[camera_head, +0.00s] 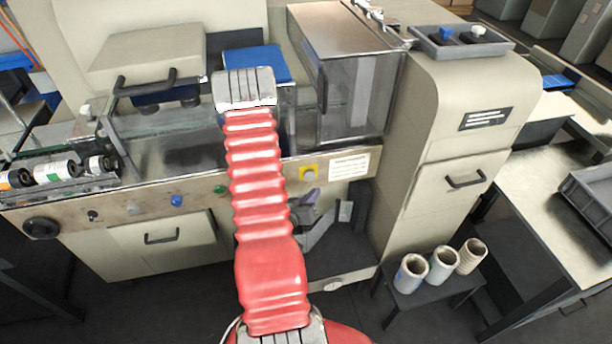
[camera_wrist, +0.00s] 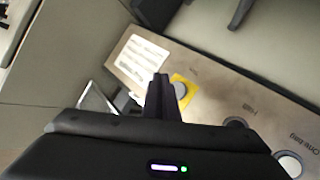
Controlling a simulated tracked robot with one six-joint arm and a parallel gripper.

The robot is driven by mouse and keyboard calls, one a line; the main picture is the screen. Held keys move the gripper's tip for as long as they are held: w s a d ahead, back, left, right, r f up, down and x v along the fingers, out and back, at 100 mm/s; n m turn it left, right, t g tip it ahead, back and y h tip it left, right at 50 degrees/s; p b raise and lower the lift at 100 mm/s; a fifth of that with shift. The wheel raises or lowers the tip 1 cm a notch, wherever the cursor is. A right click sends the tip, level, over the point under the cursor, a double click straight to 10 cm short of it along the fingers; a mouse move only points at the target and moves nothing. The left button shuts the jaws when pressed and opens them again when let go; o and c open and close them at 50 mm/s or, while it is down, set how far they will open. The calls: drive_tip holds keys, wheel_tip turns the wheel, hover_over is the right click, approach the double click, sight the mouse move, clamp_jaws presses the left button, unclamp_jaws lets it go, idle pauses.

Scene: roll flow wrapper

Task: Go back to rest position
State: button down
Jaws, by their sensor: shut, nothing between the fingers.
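My gripper (camera_wrist: 160,82) is shut and empty; its dark fingers lie together in the middle of the wrist view. Its tips overlap the edge of the button with a yellow plate (camera_wrist: 182,92) in that view; I cannot tell whether they touch it. In the head view the same yellow-plated button (camera_head: 309,173) sits on the machine's front panel, beside a white label (camera_head: 350,166). My red-sleeved arm reaches forward over the panel and hides part of it. A dark part of my gripper (camera_head: 306,200) shows just below the button, right of the sleeve.
The wrapping machine (camera_head: 455,95) fills the space ahead, with a glass-sided housing (camera_head: 350,95) above the panel. Several film rolls (camera_head: 55,172) lie at left. A low stand with three cups (camera_head: 442,264) is at lower right, near a side table (camera_head: 545,190) bearing a grey tray (camera_head: 590,200).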

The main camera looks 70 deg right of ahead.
idle(0.5)
drive_tip(key=w+a+f+t+y, duration=0.25)
drive_tip(key=a+f+y, duration=0.4)
drive_tip(key=f, duration=0.35)
drive_tip(key=w+a+r+n+t+y, duration=0.2)
drive_tip(key=w+a+r+y, duration=0.5)
drive_tip(key=w+a, duration=0.65)
drive_tip(key=w+a+r+n+t, duration=0.1)
drive_tip(key=a+r+n, duration=0.5)
drive_tip(key=a+r, duration=0.9)
drive_tip(key=w+a+r+n+t, duration=0.1)
drive_tip(key=a+r+n+t, duration=0.2)
drive_tip(key=a+r+n, duration=0.4)
drive_tip(key=a+r, duration=0.4)
drive_tip(key=r, duration=0.3)
drive_tip(key=a+r, duration=0.5)
drive_tip(key=r, duration=0.3)
drive_tip(key=shift+a+y, duration=0.25)
drive_tip(key=shift+y, duration=0.1)
